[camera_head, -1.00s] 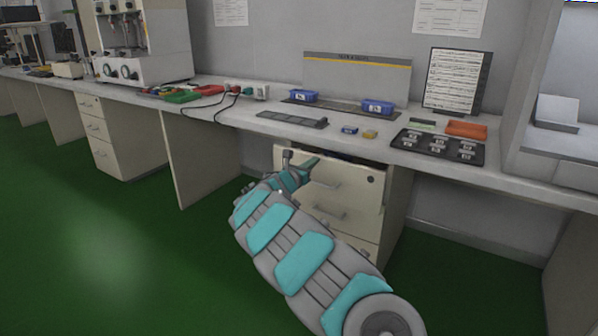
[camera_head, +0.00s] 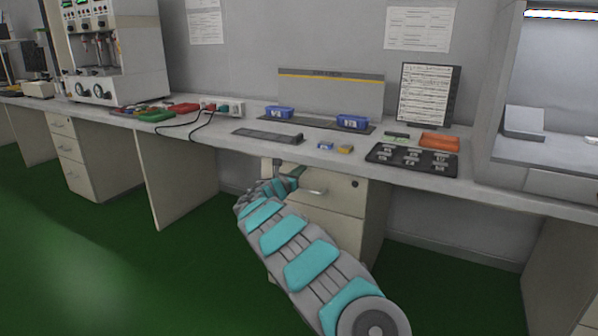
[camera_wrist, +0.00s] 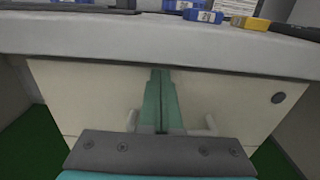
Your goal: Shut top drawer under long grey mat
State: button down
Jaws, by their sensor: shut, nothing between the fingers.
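The top drawer (camera_head: 340,196) is in the cream cabinet under the bench, below a long dark grey mat (camera_head: 267,136). Its front looks flush or nearly flush with the cabinet, with no open interior showing. My gripper (camera_head: 297,171) is at the upper part of the drawer front. In the wrist view, the shut teal fingers (camera_wrist: 160,73) point at the drawer front (camera_wrist: 230,105) just under the bench edge and appear to touch it. The drawer handle (camera_wrist: 211,126) is partly hidden behind my gripper. My arm hides the left part of the lower drawers.
The bench top edge (camera_wrist: 180,48) overhangs just above my fingers. Blue bins (camera_head: 353,122), a black tray (camera_head: 412,160) and an orange tray (camera_head: 439,141) stand on the bench. Open green floor lies to the left, with another drawer cabinet (camera_head: 75,160) there.

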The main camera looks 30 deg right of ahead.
jog(key=shift+r, duration=0.25)
